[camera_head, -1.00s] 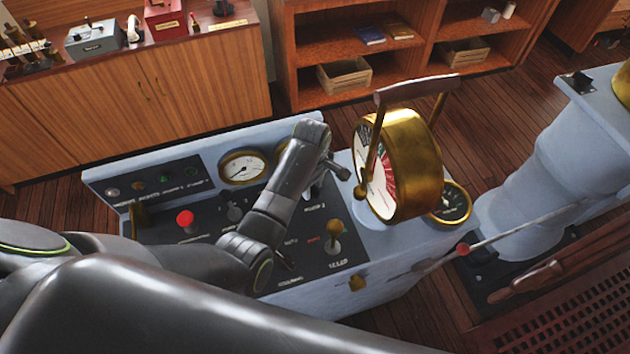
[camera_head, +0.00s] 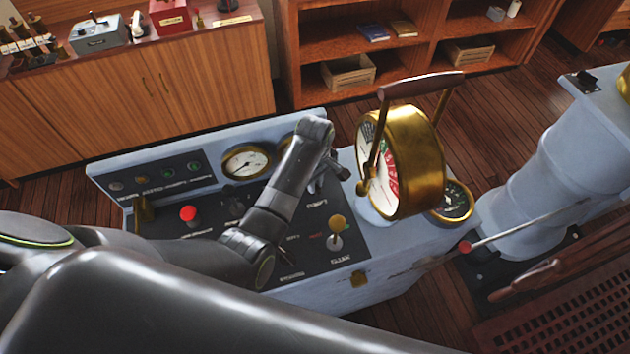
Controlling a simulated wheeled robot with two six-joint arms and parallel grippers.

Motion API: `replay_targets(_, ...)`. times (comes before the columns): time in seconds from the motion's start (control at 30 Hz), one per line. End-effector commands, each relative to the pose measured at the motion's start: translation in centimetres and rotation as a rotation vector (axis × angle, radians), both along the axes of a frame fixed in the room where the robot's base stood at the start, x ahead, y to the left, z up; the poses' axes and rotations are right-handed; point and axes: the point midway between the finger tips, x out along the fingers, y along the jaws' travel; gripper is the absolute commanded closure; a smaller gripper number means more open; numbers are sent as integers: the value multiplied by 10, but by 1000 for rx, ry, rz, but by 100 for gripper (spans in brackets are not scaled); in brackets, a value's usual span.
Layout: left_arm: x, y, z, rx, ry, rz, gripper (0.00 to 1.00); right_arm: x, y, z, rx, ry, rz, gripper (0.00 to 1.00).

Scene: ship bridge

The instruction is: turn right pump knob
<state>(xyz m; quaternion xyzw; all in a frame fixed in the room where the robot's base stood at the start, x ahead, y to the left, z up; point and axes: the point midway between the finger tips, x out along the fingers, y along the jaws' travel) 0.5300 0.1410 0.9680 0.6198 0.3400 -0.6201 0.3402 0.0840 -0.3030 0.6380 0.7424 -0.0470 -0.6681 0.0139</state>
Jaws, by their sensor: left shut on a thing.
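The grey console has a dark panel (camera_head: 270,222) with knobs and labels. My left arm reaches across it from the left, and my left gripper (camera_head: 322,180) points down at the panel just above a pump label (camera_head: 317,204). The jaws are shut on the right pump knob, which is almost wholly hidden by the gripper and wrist. Another dark knob, the left pump knob (camera_head: 234,207), stands on the panel to the left, partly in view. My right gripper is not in view.
A brass telegraph (camera_head: 415,160) with a handle stands close right of the gripper. A red button (camera_head: 188,213) and a brass-topped lever (camera_head: 337,224) stand on the panel. Gauges line the raised back. A wooden cabinet (camera_head: 150,85) and shelves (camera_head: 345,45) stand behind.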

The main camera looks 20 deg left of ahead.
Motion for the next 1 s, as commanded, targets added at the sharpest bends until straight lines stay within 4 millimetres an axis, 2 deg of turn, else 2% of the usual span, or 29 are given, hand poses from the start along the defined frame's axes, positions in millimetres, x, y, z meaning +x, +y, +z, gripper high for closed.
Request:
replay_targets(0.7, -3, 6, 0, 2, -2, -637, 100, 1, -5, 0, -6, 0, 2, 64)
replay_targets(1.0, -4, 7, 0, 2, -2, -839, 100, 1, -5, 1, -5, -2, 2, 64)
